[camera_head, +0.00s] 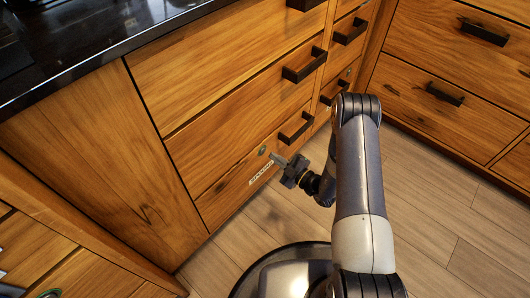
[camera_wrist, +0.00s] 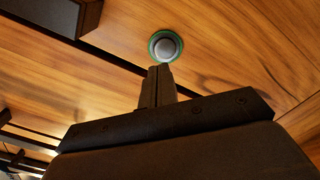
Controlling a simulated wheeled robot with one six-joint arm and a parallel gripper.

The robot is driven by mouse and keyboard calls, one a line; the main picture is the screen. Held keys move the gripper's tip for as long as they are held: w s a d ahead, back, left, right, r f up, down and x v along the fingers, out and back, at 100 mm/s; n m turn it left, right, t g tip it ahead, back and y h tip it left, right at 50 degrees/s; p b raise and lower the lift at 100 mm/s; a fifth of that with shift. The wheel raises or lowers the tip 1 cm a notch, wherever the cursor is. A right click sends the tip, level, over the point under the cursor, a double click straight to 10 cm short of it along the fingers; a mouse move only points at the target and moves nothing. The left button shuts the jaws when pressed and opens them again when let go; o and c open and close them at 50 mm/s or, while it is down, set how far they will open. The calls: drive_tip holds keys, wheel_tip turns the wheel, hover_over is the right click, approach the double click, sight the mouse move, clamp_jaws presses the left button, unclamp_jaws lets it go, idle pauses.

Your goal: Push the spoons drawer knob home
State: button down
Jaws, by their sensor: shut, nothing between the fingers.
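The spoons drawer (camera_head: 228,180) is a low wooden drawer front, with a pale label (camera_head: 261,173) that seems to read SPOONS. Its knob (camera_head: 262,151) is small and round, just above the label. In the wrist view the knob (camera_wrist: 166,47) is a grey button inside a green ring. My gripper (camera_head: 277,159) is shut and empty, close in front of the drawer and a little right of the knob. In the wrist view its fingertips (camera_wrist: 159,70) lie just below the knob; I cannot tell whether they touch it, or how far the knob stands out.
A black bar handle (camera_head: 296,128) juts out to the right of the knob, and another handle (camera_head: 304,66) is above it. A dark glossy countertop (camera_head: 85,40) overhangs at upper left. The wooden floor (camera_head: 440,195) is open at right.

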drive_tip(key=shift+v, duration=1.4)
drive_tip(key=shift+x, duration=2.7)
drive_tip(key=shift+d, duration=0.1)
